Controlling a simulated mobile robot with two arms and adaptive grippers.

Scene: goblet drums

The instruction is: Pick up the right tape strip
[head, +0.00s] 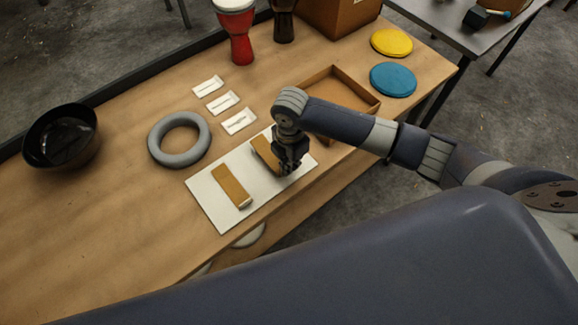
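Two brown tape strips lie on a white board (210,205) near the front edge of the wooden table. The left tape strip (231,186) is in full view. The right tape strip (264,152) is partly hidden behind my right gripper (287,168). That gripper points down right at the right side of this strip. Its fingers are dark and small, so I cannot tell whether they are open or closed on the strip. My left gripper is out of view.
A grey ring (180,158) and a black bowl (62,157) stand to the left. Several small white packets lie behind the board. An open brown tray (371,101) is partly behind my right arm. Blue (393,80) and yellow (391,42) discs and a red drum (240,48) are further back.

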